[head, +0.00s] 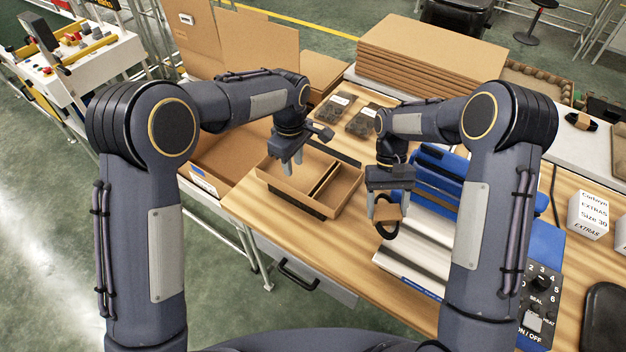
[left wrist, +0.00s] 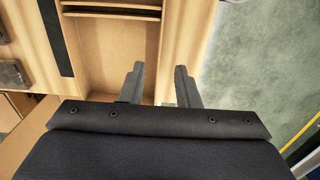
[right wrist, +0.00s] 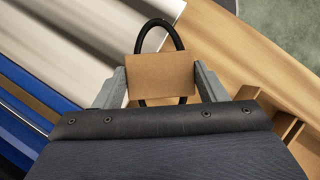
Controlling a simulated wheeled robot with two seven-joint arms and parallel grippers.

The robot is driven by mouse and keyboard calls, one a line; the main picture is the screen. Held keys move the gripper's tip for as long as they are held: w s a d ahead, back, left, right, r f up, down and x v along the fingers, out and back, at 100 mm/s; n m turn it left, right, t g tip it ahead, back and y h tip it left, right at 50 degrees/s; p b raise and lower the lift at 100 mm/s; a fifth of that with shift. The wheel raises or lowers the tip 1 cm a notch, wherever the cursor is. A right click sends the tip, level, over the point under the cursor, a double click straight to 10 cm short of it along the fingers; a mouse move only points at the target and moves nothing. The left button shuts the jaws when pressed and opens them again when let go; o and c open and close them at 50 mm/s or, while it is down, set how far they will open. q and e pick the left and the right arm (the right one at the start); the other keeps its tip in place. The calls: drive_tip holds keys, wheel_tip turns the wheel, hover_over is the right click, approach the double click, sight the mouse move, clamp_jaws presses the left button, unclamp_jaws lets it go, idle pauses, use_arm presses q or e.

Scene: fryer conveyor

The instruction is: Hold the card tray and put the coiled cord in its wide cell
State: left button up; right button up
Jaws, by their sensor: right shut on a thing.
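The card tray (head: 287,194) is a shallow brown box on the wooden bench, with a divider between a wide cell on the left and a narrower one on the right. The wide cell looks empty. My left gripper (head: 292,168) is open over the tray's left side; in the left wrist view its fingers (left wrist: 160,85) stand apart on either side of the tray's wall (left wrist: 161,60). My right gripper (head: 390,208) is shut on the coiled cord (head: 388,232), a black loop with a brown card band (right wrist: 160,75), held above the bench right of the tray.
A sealer with blue and white parts (head: 440,170) stands right of the tray. Dark packs (head: 362,122) lie behind it. Stacked cardboard (head: 430,55) is at the back, an open carton (head: 215,165) at left. Another banded cord (head: 580,121) lies far right, above a white extras box (head: 588,214).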

sight(295, 190)
use_arm(q)
wheel_tip(295, 190, down, 12)
drive_tip(key=shift+r, duration=0.1)
idle(0.5)
clamp_jaws()
idle(1.0)
